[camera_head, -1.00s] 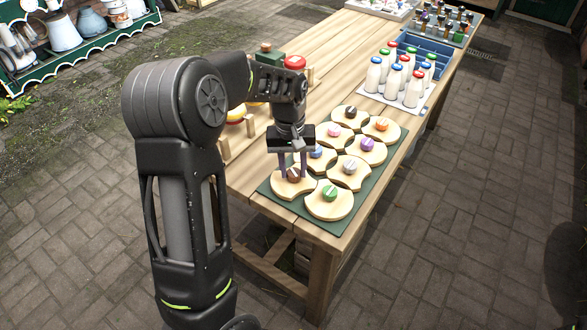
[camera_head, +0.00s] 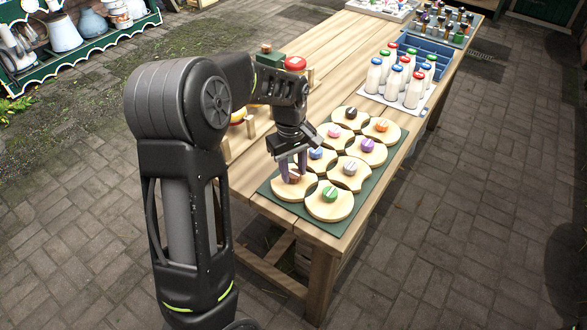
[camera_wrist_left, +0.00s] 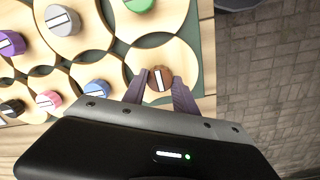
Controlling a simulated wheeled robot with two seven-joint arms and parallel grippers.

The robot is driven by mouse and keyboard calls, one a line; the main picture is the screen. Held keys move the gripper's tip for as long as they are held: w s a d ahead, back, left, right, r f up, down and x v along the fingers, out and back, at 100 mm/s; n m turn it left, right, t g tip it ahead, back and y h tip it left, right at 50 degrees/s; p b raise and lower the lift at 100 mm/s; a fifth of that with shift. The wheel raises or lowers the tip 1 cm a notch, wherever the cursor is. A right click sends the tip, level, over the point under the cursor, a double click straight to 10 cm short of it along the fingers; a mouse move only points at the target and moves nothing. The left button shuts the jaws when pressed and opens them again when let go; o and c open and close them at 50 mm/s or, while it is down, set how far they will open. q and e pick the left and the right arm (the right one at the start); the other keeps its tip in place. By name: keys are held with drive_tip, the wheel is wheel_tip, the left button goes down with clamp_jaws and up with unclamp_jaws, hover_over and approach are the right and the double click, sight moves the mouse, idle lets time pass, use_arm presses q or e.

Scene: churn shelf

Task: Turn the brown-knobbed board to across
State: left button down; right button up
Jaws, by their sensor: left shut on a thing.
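The brown-knobbed board (camera_head: 288,194) is a pale wooden disc with scooped sides, at the near left corner of the green mat (camera_head: 375,188). Its brown knob (camera_wrist_left: 160,79) has a white line that runs nearly upright in the left wrist view. My left gripper (camera_head: 293,176) reaches down from above, shut on this knob with a purple finger on either side. In the left wrist view the two fingers (camera_wrist_left: 160,92) flank the knob. The gripper hides part of the knob and board in the head view. My right gripper is not in view.
Several similar boards crowd the mat; the green-knobbed (camera_head: 330,201) and blue-knobbed (camera_head: 320,163) ones lie close beside. White bottles (camera_head: 392,83) stand on a tray farther back. A red-topped thing (camera_head: 295,64) is behind my arm. The mid-table wood is clear.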

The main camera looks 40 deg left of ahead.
sight(292, 174)
use_arm(q)
drive_tip(key=c, duration=1)
unclamp_jaws()
drive_tip(key=shift+o, duration=0.2)
drive_tip(key=shift+s+a+r+b, duration=0.1)
drive_tip(key=shift+r+b, duration=0.1)
drive_tip(key=shift+r, duration=1.8)
drive_tip(key=shift+s+r+b, duration=0.1)
drive_tip(key=shift+r+b, duration=0.1)
drive_tip(key=shift+r, duration=1.75)
